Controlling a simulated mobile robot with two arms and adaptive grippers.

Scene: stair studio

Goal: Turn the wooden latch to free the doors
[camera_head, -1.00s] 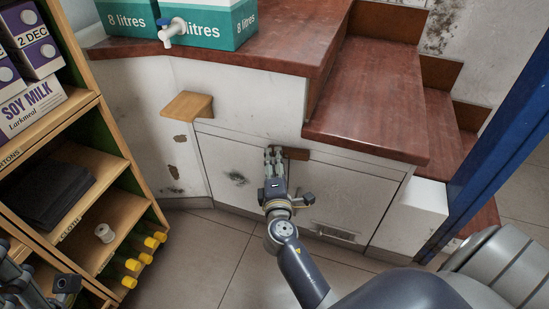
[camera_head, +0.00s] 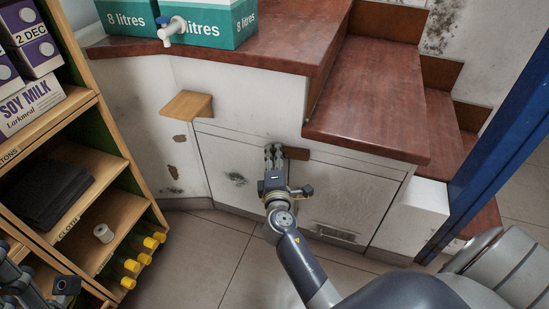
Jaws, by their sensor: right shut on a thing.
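The wooden latch (camera_head: 297,153) is a small dark brown block lying about level across the top of the white cupboard doors (camera_head: 232,165) under the stair. Its right part shows; its left part is hidden by my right gripper (camera_head: 274,152). My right gripper comes up from below and is shut on the latch at its left part. The seam between the two doors is mostly hidden behind my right arm. Both doors look shut. A part of my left arm shows at the lower left edge; the tips of my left gripper (camera_head: 62,285) are too unclear to read.
A wooden shelf unit (camera_head: 122,160) with cartons, dark cloths and yellow-capped bottles (camera_head: 131,265) stands at the left. The red-brown stair treads (camera_head: 370,100) overhang the doors. The tiled floor (camera_head: 190,260) is clear.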

